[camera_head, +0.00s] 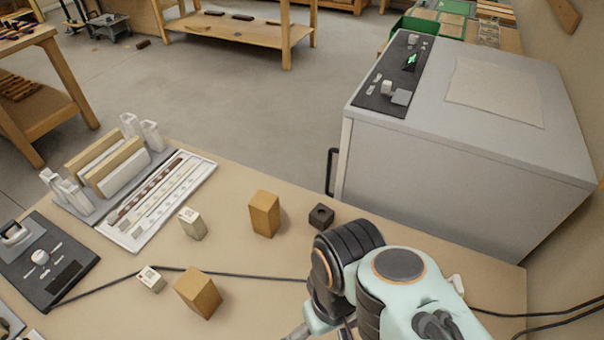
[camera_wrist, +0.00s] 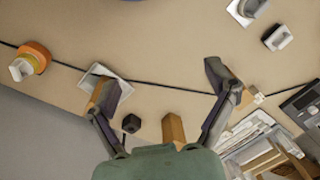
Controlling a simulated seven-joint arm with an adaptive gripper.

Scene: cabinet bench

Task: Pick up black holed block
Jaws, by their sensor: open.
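The black holed block (camera_head: 321,216) sits on the bench, with its dark hole facing up, just beyond my arm in the head view. It also shows in the wrist view (camera_wrist: 131,123), low in the picture, between the bases of my fingers and nearer the left one. My gripper (camera_wrist: 160,78) is open with its fingers spread wide and nothing held between them. The block looks apart from both fingers. In the head view my arm covers most of the gripper, and the fingertips cannot be made out.
A tall wooden block (camera_head: 264,213) stands left of the black block. Another wooden block (camera_head: 198,292) and two small pale blocks (camera_head: 192,223) (camera_head: 151,279) lie farther left. A black cable (camera_head: 240,275) crosses the bench. A grey cabinet (camera_head: 450,180) stands behind at right.

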